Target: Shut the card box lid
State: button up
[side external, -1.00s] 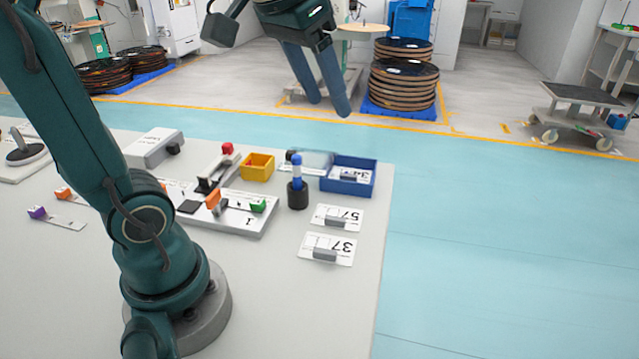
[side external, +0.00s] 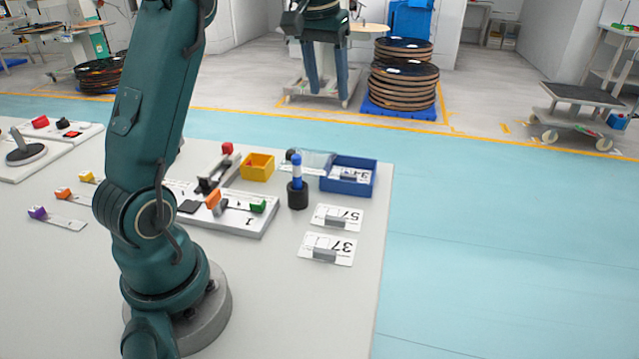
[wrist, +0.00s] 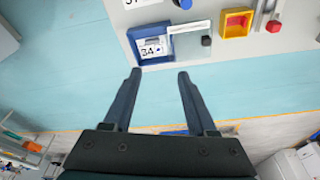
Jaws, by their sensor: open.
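The card box (side external: 373,180) is a blue open-topped tray near the table's far right corner, with a card marked 34 (side external: 350,174) inside. Its clear lid (side external: 318,158) stands open on the box's left side, partly behind a blue-and-white post in the side view. In the wrist view the box (wrist: 131,47) is beyond my fingertips, with the clear lid (wrist: 190,44) out to its right. My gripper (side external: 327,95) is open and empty, raised above and apart from the box and lid. Its two fingers (wrist: 160,76) point down in the side view.
The post (side external: 297,185) in a black holder stands in front of the lid. A yellow bin (side external: 257,167) is to the left. Cards 57 (side external: 337,216) and 37 (side external: 327,249) lie nearer. A board with coloured blocks (side external: 245,223) lies left of the post.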

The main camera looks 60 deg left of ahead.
jog(key=a+f+n+g, duration=0.2)
jog(key=a+f, duration=0.6)
jog(key=n+h, duration=0.1)
send_over(291, 151)
notch_tip(291, 151, down, 5)
jog(key=shift+s+r, duration=0.1)
jog(key=shift+s, duration=0.05)
jog(key=shift+f, duration=2.4)
grip_shut()
jog(key=shift+r, duration=0.1)
